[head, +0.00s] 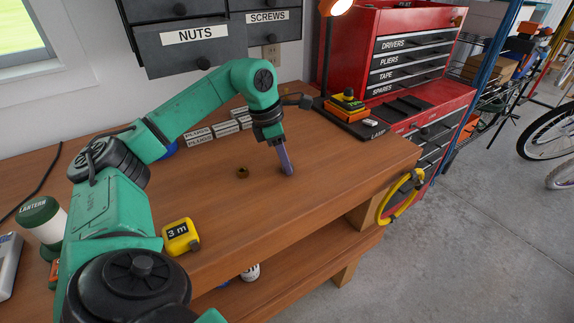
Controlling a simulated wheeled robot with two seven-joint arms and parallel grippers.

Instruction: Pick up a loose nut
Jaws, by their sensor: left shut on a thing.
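A small brass-brown loose nut (242,172) lies on the wooden workbench (330,150), near the middle. My left gripper (288,171) points down just to the right of this nut, apart from it, with its fingertips at or just above the bench top. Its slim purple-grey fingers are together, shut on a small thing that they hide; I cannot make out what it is. My right gripper is not in view.
Drawers marked NUTS (195,40) and SCREWS hang above the bench. Small white labelled boxes (200,137) stand behind my arm. A yellow tape measure (180,236) sits near the front edge. A lamp base (352,122) and red tool chest (440,103) are at right.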

